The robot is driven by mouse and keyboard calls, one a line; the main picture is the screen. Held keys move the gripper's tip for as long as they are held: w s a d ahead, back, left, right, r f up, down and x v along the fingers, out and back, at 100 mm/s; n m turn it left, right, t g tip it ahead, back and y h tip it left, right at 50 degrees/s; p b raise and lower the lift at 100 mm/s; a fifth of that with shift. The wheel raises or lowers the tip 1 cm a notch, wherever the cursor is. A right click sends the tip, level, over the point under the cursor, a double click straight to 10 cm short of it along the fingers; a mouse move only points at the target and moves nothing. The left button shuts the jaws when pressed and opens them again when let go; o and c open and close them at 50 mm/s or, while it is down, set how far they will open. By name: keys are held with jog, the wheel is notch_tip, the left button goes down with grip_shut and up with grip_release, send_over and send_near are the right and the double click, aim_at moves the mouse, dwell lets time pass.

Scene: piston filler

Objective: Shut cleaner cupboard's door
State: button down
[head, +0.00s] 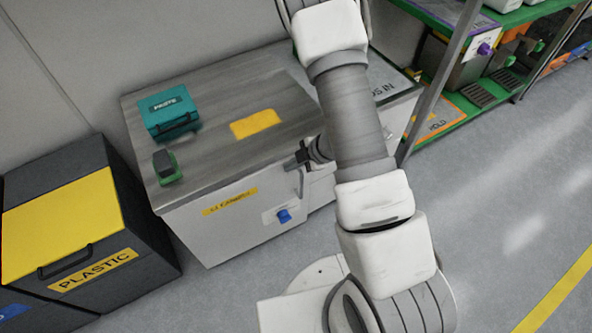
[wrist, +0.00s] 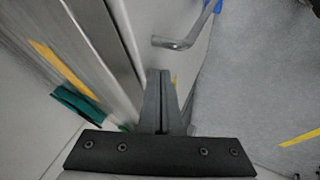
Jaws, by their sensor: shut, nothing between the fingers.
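The cleaner cupboard (head: 235,230) is a pale grey front under a metal worktop, with a yellow label that is hard to read and a blue knob (head: 284,215) on a white plate. I cannot tell from these views whether its door is fully flush or slightly ajar. My gripper (head: 294,161) is by the worktop's front edge, above and right of the label. In the wrist view my gripper (wrist: 158,75) has its fingers together and empty, beside the pale front. A bent grey bar (wrist: 180,43) is beyond the fingertips, apart from them.
On the worktop (head: 215,150) are a teal paste box (head: 168,112), a small green-and-black item (head: 166,166) and a yellow patch (head: 255,123). A black bin with a yellow lid (head: 60,225) stands left. Green shelving (head: 450,103) stands right. The floor at right is clear.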

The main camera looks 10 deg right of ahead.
jog(key=shift+w, duration=0.1)
jog(key=shift+w+a+r+p, duration=0.15)
jog(key=shift+w+p, duration=0.45)
jog(key=shift+w, duration=0.15)
jog(key=shift+w+a, duration=0.1)
jog(key=shift+w, duration=0.3)
jog(key=shift+s, duration=0.15)
